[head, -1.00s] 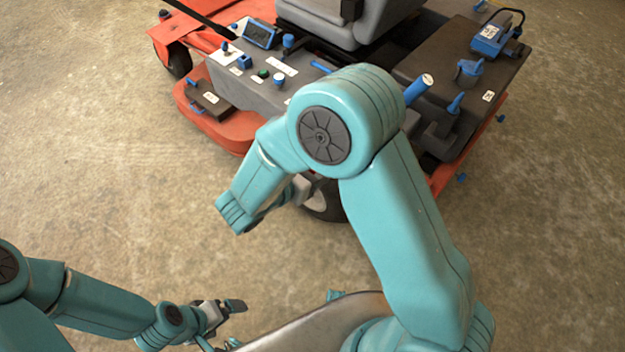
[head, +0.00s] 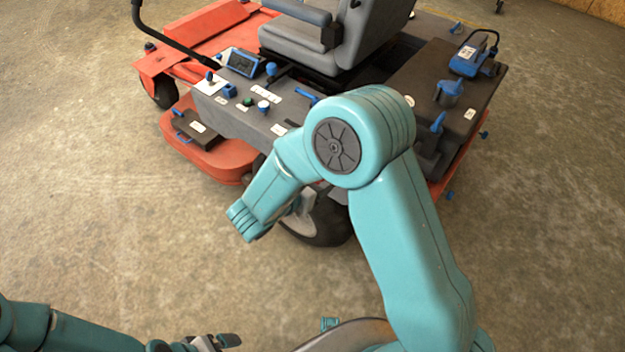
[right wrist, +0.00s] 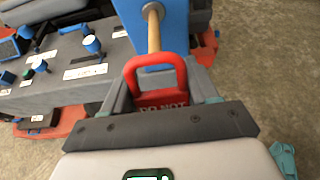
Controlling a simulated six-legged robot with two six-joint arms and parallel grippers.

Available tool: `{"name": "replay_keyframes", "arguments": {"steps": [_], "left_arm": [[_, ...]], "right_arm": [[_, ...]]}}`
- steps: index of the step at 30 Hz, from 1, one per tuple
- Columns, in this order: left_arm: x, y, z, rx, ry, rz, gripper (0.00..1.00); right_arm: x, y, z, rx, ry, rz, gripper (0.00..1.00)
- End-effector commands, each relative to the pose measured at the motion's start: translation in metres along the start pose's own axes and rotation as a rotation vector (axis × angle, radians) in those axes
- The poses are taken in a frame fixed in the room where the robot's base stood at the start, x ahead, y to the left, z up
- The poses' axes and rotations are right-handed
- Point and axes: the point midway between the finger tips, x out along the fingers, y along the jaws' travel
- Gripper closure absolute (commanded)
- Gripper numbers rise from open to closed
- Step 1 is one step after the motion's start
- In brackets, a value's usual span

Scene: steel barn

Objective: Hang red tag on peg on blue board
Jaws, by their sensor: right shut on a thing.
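In the right wrist view, the red tag (right wrist: 174,97) has an open loop at its top and pale lettering below. My right gripper (right wrist: 160,90) is shut on it, one finger on each side. The blue board (right wrist: 174,37) is just beyond, with a wooden peg (right wrist: 154,30) pointing toward me. The peg's near end meets the top of the tag's loop in the picture; I cannot tell whether it passes through. In the head view, my right arm hides the board and tag. My left gripper (head: 216,342) is at the bottom edge, partly cut off, its opening unclear.
A red and grey ride-on machine (head: 218,162) with a seat (head: 310,45) stands ahead. Its console has blue knobs and a small display (head: 242,63). A dark side deck (head: 440,75) carries blue fittings. Bare concrete floor (head: 90,210) lies open at left.

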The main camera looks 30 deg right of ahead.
Motion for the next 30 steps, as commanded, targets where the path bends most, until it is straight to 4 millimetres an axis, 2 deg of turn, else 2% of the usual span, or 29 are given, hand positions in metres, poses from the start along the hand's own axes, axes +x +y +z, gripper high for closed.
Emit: {"name": "replay_keyframes", "arguments": {"steps": [27, 30], "left_arm": [[-0.003, 0.001, 0.000, 0.000, 0.000, 0.000, 0.03], [0.004, -0.001, 0.000, 0.000, 0.000, 0.000, 0.03]], "right_arm": [[0.057, -0.001, 0.023, 0.001, -0.001, -0.003, 0.70], [0.064, -0.001, 0.019, 0.001, -0.001, -0.001, 0.70]]}}
